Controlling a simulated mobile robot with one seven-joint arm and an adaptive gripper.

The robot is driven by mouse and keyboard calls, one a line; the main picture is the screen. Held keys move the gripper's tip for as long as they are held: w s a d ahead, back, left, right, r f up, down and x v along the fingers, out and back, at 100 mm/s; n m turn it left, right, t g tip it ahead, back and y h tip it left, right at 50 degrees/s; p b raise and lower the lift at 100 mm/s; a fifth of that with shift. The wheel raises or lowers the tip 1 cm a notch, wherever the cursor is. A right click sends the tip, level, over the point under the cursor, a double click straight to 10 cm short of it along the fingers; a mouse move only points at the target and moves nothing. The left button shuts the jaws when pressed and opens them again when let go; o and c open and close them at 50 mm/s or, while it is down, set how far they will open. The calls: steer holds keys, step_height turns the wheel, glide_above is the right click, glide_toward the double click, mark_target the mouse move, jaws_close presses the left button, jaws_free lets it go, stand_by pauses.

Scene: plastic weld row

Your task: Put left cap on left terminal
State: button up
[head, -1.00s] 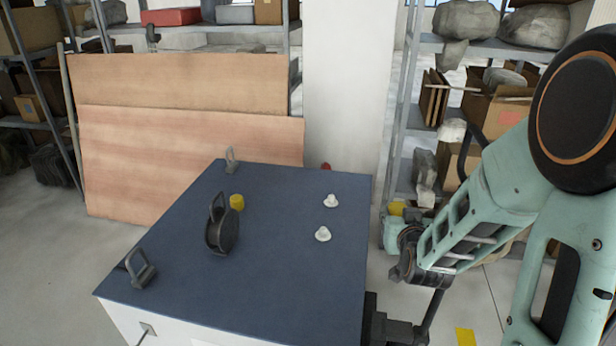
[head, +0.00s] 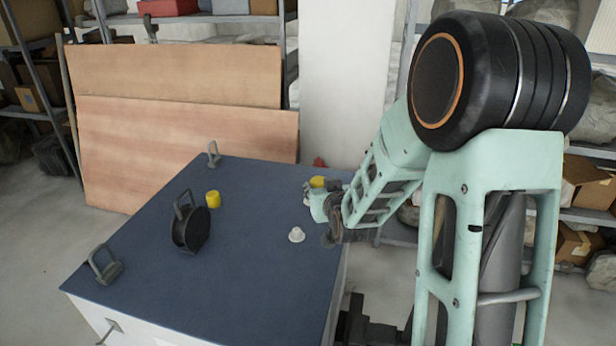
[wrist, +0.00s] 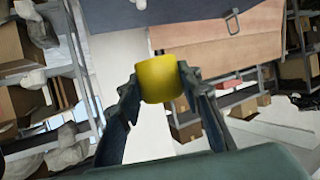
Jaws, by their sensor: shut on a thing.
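My gripper (head: 316,190) is shut on a yellow cap (head: 317,182), above the far right part of the blue bench top. In the wrist view the cap (wrist: 160,79) sits between the two fingers. A second yellow cap (head: 213,199) stands on the bench top, left of centre. One white terminal (head: 297,235) shows on the bench top, nearer the front than my gripper. The other white terminal is hidden by my gripper and arm. I cannot tell which cap or terminal is the left one.
A dark round tool with a handle (head: 191,225) stands on the blue bench top (head: 245,275), left of the visible terminal. Grey loop handles (head: 106,264) stand at its left and far edges. A red object (head: 319,163) shows past the far edge.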

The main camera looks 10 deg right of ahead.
steer(key=w+f+n+y+b, duration=0.1)
steer(key=w+f, duration=0.2)
steer(key=w, duration=0.4)
steer(key=w+f+n+y+b, duration=0.1)
steer(key=w+f+b, duration=0.1)
steer(key=w+f, duration=0.2)
steer(key=w+f+n+g+y+b, duration=0.1)
steer(key=w+f+y, duration=0.1)
steer(key=w, duration=0.8)
steer(key=shift+w+d+f+n+b, duration=0.15)
steer(key=shift+w+d+f, duration=0.05)
steer(key=shift+f, duration=0.2)
steer(key=shift+w+d+f+n+b, duration=0.15)
steer(key=shift+d+f, duration=0.05)
steer(key=shift+f, duration=0.15)
steer(key=shift+w+d+f+b, duration=0.1)
steer(key=shift+f+b, duration=1.7)
steer(key=shift+b, duration=0.1)
steer(key=shift+f+b, duration=0.65)
steer(key=shift+f, duration=1.1)
steer(key=shift+f, duration=0.3)
steer(key=shift+f+b, duration=0.3)
steer(key=shift+f, duration=0.05)
